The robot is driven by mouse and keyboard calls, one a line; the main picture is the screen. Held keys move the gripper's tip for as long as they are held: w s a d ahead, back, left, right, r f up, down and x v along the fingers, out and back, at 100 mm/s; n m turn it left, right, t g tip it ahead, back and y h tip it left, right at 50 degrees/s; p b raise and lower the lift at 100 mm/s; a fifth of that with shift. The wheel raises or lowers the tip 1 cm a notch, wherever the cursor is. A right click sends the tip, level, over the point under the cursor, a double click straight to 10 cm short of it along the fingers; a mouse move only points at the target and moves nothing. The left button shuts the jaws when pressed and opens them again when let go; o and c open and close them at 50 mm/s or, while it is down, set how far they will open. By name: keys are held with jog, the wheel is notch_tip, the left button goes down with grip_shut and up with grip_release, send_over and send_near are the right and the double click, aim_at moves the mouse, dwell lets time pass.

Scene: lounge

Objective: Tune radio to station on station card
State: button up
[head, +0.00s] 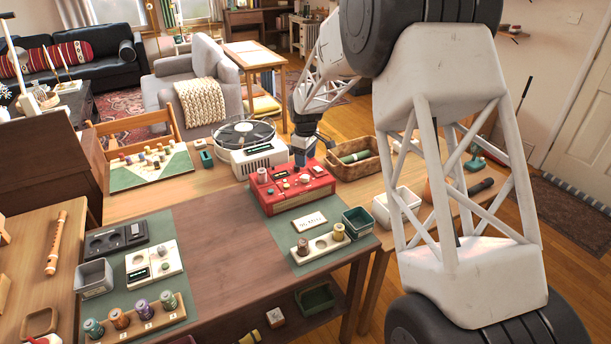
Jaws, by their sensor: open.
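The red radio (272,197) sits on the green mat at the far right part of the brown table, with a dark display and several knobs on its top.
My arm hides much of the right side.

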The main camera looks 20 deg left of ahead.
aim_at(305, 176)
jog(key=shift+f, duration=3.85)
jog(key=c, duration=0.9)
